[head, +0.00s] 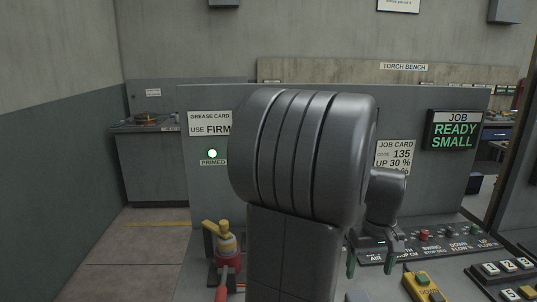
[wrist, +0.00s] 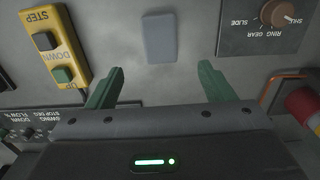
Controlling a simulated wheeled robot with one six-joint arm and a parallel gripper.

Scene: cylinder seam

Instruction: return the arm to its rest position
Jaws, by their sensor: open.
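My gripper (wrist: 155,90) shows in the wrist view with its two green fingers apart and nothing between them. In the head view my gripper (head: 368,264) is low, right of centre, over the control panel. My own grey arm links fill the middle of the head view and hide part of the wall and panel. In the wrist view the fingers point toward a grey panel face with a blank grey plate (wrist: 159,38) ahead of them.
A yellow step pendant (wrist: 55,45) is left of the fingers; it also shows in the head view (head: 425,287). A red and yellow grease device (head: 228,258) stands left of my arm. The job screen (head: 455,131) reads READY SMALL. Floor at left is clear.

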